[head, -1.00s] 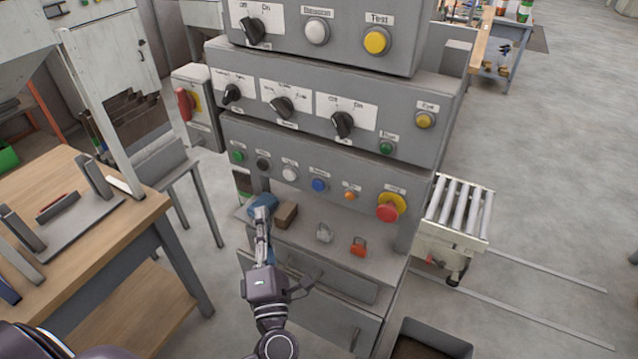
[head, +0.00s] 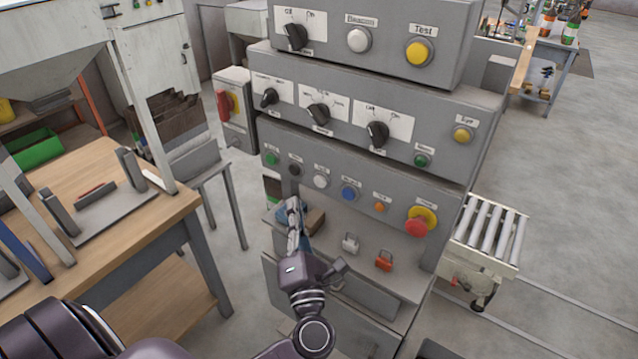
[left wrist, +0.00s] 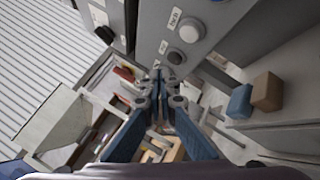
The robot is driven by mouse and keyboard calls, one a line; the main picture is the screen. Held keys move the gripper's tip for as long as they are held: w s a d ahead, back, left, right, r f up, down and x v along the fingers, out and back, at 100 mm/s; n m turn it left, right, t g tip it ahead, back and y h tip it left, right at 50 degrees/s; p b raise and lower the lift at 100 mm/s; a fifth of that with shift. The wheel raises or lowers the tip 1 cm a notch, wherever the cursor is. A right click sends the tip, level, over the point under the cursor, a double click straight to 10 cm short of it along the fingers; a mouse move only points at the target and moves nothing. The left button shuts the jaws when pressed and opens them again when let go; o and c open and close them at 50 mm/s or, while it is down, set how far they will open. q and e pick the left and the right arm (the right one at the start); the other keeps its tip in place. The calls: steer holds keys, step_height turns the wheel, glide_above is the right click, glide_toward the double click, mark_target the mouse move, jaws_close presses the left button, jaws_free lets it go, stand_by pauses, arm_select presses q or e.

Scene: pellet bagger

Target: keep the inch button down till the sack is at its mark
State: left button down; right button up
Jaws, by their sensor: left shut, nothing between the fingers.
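The panel's lowest row has a green button (head: 272,159), a black one (head: 295,170), a white one (head: 320,182), a blue one (head: 348,194), a small orange one and a red mushroom button (head: 419,222) on yellow. The labels are too small to read surely, so I cannot tell which is inch. My left gripper (head: 293,205) is shut and empty, below the black button and pointing up.
A brown block (head: 316,221) and a blue block (left wrist: 239,101) lie on the panel's ledge close to my gripper. A white padlock (head: 350,243) and a red one (head: 384,260) are further right. A roller conveyor (head: 490,232) stands right, a wooden table (head: 150,215) left.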

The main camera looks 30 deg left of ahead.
mark_target(320, 182)
arm_select(q)
steer(key=shift+w+d+b, duration=0.15)
steer(key=shift+w+b, duration=0.05)
steer(key=shift+w, duration=1.25)
steer(key=shift+w+d+b, duration=0.1)
steer(key=shift+w+b, duration=0.1)
steer(key=shift+w, duration=1.2)
steer(key=shift+w, duration=0.4)
